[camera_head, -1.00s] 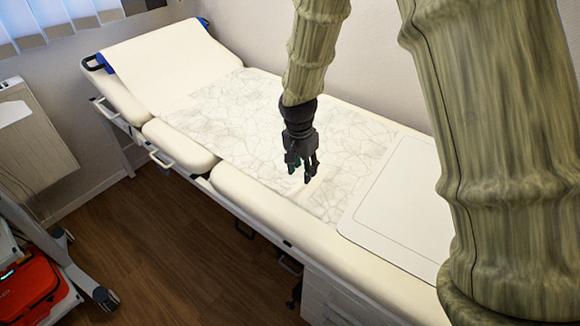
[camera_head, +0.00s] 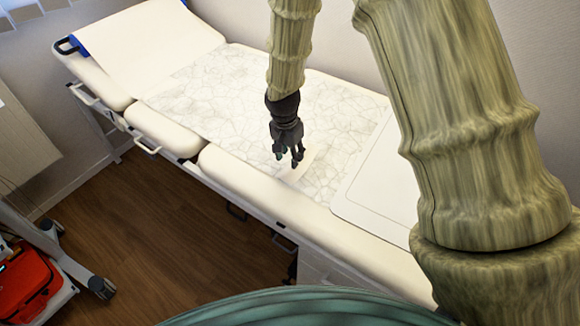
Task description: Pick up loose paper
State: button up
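A small plain pale sheet (camera_head: 304,166), seemingly loose paper, lies on a large crackle-patterned white sheet (camera_head: 222,92) spread over the cream exam bed (camera_head: 258,187). My dark gripper (camera_head: 290,161) points down over the bed, at the left edge of the small sheet in the picture. Its fingers are spread with a gap between them, and nothing shows in them. The fingers hide part of the small sheet. I cannot tell whether the fingertips touch the sheet or hover above it.
A flat white panel (camera_head: 385,185) lies on the bed right of the patterned sheet. A white roll-like cover (camera_head: 150,42) drapes the raised headrest. A wheeled stand (camera_head: 60,250) and a red case (camera_head: 28,285) stand at lower left. Wooden floor (camera_head: 150,235) is clear between.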

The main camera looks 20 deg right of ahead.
aim_at(289, 175)
jog(key=shift+s+d+f, duration=0.1)
jog(key=shift+f, duration=0.95)
jog(key=shift+d+f, duration=0.1)
jog(key=shift+f, duration=0.9)
jog(key=shift+f, duration=0.1)
grip_shut()
